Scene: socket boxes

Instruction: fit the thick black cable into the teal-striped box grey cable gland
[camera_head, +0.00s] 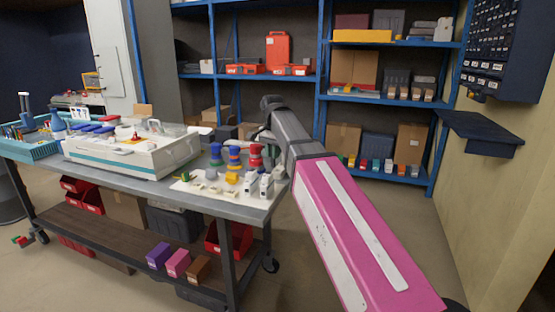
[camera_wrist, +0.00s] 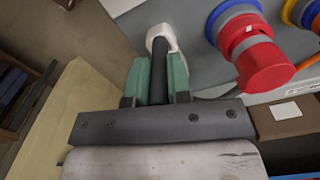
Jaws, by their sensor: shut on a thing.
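My gripper (camera_wrist: 159,78) is shut on the thick black cable (camera_wrist: 160,68), which lies between its two green fingers in the wrist view. The far end of the cable meets a pale grey-white rounded piece (camera_wrist: 162,34); I cannot tell whether it is inside it or only against it. The teal-striped box (camera_head: 125,160) is white and stands on the table left of my arm in the head view, apart from my gripper. Its grey cable gland is too small to make out. My arm largely hides my gripper in the head view.
A red connector with a blue ring (camera_wrist: 262,62) stands close right of my fingers. Other coloured connectors and small pale parts crowd a white mat (camera_head: 212,200) at the right end of the grey table (camera_head: 235,211). A teal tray (camera_head: 30,146) is at far left.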

